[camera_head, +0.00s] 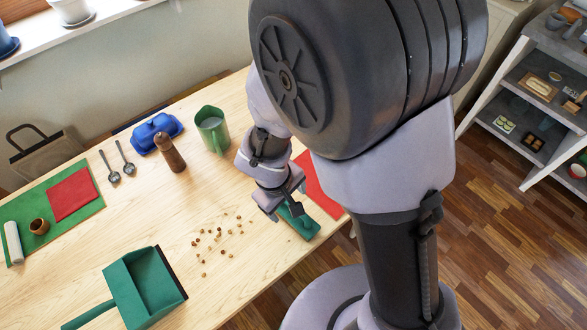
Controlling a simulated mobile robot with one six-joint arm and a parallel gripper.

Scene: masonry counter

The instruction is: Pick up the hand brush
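The hand brush (303,226) is green and lies near the right edge of the wooden table, beside a red cloth. My gripper (284,206) points down over the brush's upper-left end, with its fingers spread to either side of that part. The gripper and arm hide some of the brush. I cannot tell whether the fingers touch it or grip it.
A green dustpan (146,287) lies at the front, with scattered crumbs (217,241) near it. A green mug (212,130), pepper mill (170,152) and blue butter dish (157,133) stand behind. A red cloth (322,188) lies right. The table's middle is mostly clear.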

